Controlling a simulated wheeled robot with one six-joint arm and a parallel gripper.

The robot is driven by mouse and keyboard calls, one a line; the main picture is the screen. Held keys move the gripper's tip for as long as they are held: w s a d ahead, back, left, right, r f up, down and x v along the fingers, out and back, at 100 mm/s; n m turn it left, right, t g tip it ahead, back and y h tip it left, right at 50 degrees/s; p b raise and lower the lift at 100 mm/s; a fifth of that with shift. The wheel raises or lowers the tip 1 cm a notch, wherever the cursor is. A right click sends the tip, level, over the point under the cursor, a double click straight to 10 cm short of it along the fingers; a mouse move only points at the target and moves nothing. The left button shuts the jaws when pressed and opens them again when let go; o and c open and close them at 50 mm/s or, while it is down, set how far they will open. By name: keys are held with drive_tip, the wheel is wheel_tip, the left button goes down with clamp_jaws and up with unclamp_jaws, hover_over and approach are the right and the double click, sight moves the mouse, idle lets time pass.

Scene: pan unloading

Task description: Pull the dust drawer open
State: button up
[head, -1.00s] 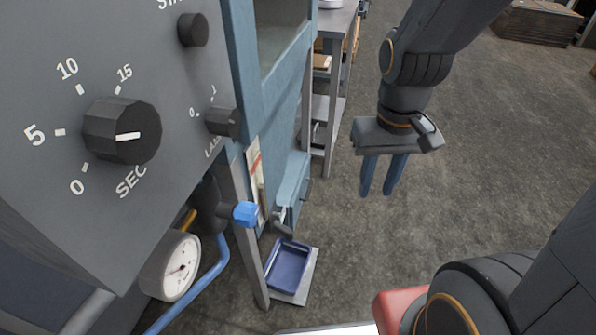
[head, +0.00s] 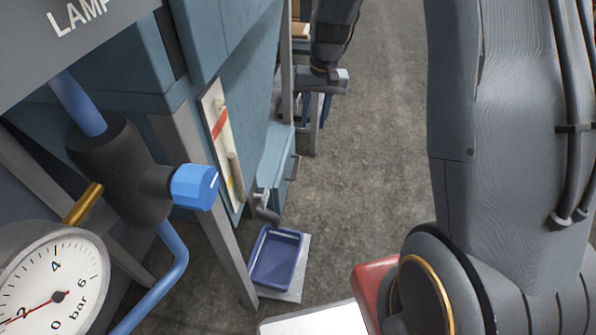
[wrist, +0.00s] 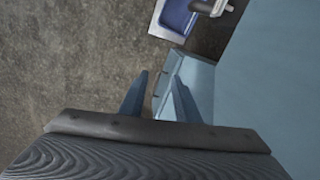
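The dust drawer appears to be the light blue box front (head: 277,165) low on the blue cabinet, with a dark handle (head: 295,167) on its face. The drawer also shows in the wrist view (wrist: 197,82), between and beyond the fingers, with a thin dark handle along its left side. It looks shut. My gripper (head: 314,110) is above and beyond the drawer in the head view, close to the cabinet side. In the wrist view my gripper (wrist: 159,78) has its two blue fingers apart with nothing held. I cannot see any contact with the handle.
A blue tray (head: 276,258) sits on a light plate under a tap-like spout (head: 266,208). A blue-knobbed valve (head: 194,187) and a pressure gauge (head: 55,290) are at the left. A grey bench stands behind my gripper. The floor (head: 375,140) to the right is clear.

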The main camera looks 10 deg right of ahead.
drive_tip(key=m+b, duration=0.2)
drive_tip(key=b, duration=1.2)
approach(298, 166)
drive_tip(key=shift+y, duration=0.4)
drive_tip(key=f, duration=0.2)
drive_tip(key=f+b, duration=0.1)
drive_tip(key=f, duration=0.2)
drive_tip(key=f+b, duration=0.1)
drive_tip(key=f, duration=0.1)
drive_tip(key=shift+a+f, duration=0.3)
drive_tip(key=shift+c, duration=0.2)
clamp_jaws()
